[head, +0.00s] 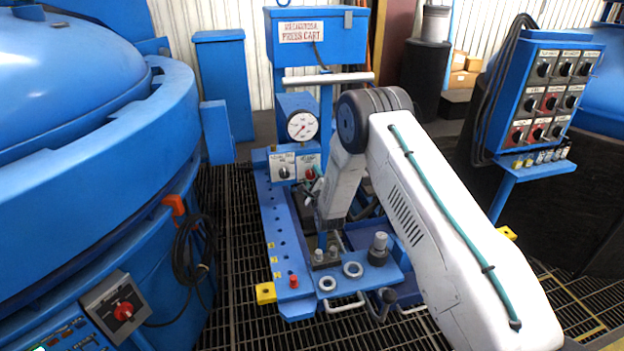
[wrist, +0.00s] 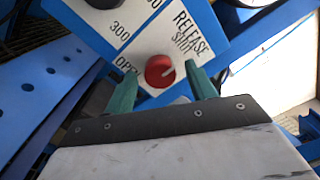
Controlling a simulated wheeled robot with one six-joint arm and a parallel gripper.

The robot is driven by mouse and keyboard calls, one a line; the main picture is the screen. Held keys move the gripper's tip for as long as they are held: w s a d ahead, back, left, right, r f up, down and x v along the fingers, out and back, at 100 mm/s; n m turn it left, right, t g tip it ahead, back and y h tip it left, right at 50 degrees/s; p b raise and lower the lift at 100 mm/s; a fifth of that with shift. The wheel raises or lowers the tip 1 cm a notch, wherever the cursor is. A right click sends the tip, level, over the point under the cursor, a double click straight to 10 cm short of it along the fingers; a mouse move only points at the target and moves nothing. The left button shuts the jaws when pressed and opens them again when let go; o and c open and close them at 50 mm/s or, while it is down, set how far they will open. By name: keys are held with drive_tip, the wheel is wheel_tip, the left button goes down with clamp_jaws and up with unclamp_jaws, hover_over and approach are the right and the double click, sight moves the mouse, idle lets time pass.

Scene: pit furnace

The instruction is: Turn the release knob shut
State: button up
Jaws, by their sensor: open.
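The release knob is a round red knob (wrist: 159,71) on a white plate labelled RELEASE, with SHUT at the upper right and OPEN at the left in the wrist view. A pale mark on its face lies toward its right side. My gripper (wrist: 163,86) has two green fingers, open, one on each side just below the knob in the picture. A gap shows between each finger and the knob; whether the tips reach its depth I cannot tell. In the head view the knob (head: 310,174) sits on the blue press cart (head: 322,46), with my gripper (head: 317,182) close in front, partly hidden by my arm.
Beside it is a dark knob (head: 284,172) on its own white plate. A pressure gauge (head: 302,126) stands above. A control panel (head: 548,95) with several knobs is at the right. A large blue furnace (head: 80,170) fills the left, with grating floor between.

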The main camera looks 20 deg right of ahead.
drive_tip(key=s, duration=0.7)
drive_tip(key=shift+s+f, duration=0.15)
drive_tip(key=shift+s, duration=0.05)
